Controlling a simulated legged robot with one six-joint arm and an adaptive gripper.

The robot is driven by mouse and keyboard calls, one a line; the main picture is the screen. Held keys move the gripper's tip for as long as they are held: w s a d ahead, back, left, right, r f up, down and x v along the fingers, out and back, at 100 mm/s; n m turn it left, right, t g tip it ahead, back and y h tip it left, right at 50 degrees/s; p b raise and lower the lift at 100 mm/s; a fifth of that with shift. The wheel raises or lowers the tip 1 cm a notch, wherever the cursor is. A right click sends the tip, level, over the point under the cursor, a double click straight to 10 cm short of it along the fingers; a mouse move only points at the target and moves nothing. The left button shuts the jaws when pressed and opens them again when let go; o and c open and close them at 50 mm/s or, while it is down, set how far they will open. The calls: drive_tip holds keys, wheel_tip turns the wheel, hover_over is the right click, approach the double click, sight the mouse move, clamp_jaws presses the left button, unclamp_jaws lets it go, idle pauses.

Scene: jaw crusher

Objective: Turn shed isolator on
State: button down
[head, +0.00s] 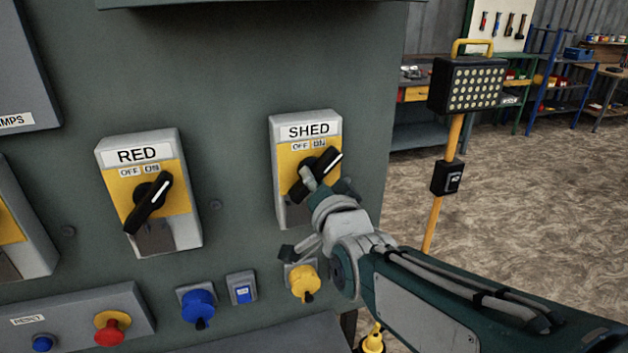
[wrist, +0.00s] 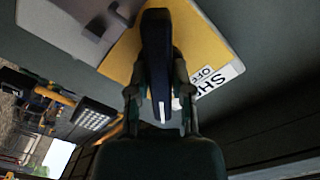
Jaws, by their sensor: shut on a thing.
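The SHED isolator (head: 282,185) is a grey box with a yellow plate on the green panel, with OFF and ON labels. Its black rotary handle (head: 327,165) is tilted, with its white-marked end pointing up and right, on the ON side. My gripper (head: 311,187) is at the handle, partly covering its lower end. In the wrist view my gripper (wrist: 159,108) has one finger on each side of the dark handle (wrist: 156,45), shut on it. The lower right of the box is hidden behind my gripper.
The RED isolator (head: 185,218) is to the left, its handle tilted up and right. Below are a blue socket (head: 198,306), a yellow socket (head: 304,283) and a red button (head: 109,331). A work lamp (head: 466,85) on a yellow pole stands right of the panel.

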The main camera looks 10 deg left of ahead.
drive_tip(key=shift+f, duration=0.25)
drive_tip(key=c, duration=0.5)
unclamp_jaws()
drive_tip(key=shift+r, duration=0.1)
drive_tip(key=v, duration=1.2)
drive_tip(key=shift+a, duration=0.15)
